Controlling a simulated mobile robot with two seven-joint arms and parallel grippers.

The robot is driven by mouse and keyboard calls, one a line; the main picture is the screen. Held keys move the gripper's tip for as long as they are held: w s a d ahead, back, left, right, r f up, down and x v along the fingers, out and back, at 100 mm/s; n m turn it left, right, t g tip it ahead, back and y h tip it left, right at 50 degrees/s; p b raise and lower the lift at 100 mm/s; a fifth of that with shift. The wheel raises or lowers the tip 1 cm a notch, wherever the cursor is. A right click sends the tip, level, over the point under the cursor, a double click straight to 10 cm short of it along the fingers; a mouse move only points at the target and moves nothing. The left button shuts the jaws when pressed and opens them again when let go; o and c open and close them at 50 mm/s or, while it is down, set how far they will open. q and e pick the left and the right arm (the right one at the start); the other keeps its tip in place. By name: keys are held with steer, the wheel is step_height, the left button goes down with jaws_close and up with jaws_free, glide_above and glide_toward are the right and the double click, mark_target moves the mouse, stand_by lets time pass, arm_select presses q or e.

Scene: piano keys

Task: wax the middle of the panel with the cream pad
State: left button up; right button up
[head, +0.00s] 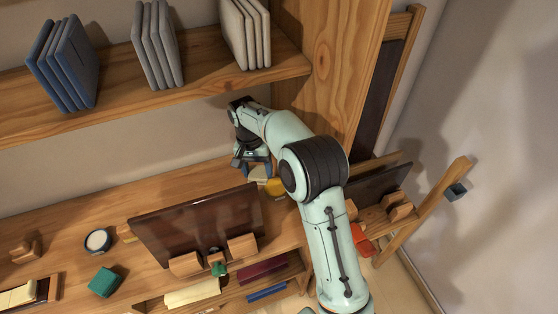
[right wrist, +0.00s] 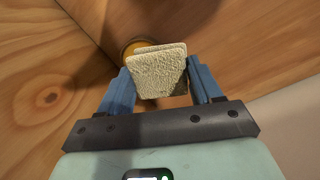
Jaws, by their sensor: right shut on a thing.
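The cream pad (right wrist: 157,72) is held between the blue fingers of my right gripper (right wrist: 160,85) in the right wrist view. In the head view the pad (head: 259,174) shows just below the right gripper (head: 253,167), over the back of the bench. A yellow-orange round tin (head: 276,187) sits beside the pad. It also shows partly behind the pad in the right wrist view (right wrist: 131,46); whether they touch is unclear. A dark brown glossy panel (head: 190,228) leans on wooden blocks, left of and in front of the gripper. My left gripper is out of view.
A shelf (head: 200,80) with grey and blue upright slabs (head: 65,65) hangs above. A wooden upright (head: 335,70) stands close right of the gripper. A round white-faced item (head: 98,241) and teal block (head: 104,282) lie left. Another dark panel (head: 378,186) stands right.

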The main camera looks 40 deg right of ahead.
mark_target(276, 188)
steer(key=d+m, duration=0.1)
steer(key=s+d+f+m, duration=0.1)
steer(key=d, duration=0.1)
steer(key=s+d, duration=0.1)
steer(key=shift+s+d+f+m+y+p, duration=0.1)
steer(key=shift+d+f+m+y+p, duration=0.1)
steer(key=shift+d+m+y+p, duration=0.15)
step_height(276, 188, down, 4)
steer(key=shift+r, duration=0.2)
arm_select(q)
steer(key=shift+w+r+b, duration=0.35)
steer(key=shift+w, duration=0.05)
arm_select(e)
steer(key=shift+f, duration=0.45)
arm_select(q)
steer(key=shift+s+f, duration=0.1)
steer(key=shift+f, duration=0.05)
arm_select(e)
steer(key=shift+f, duration=0.5)
stand_by(0.8)
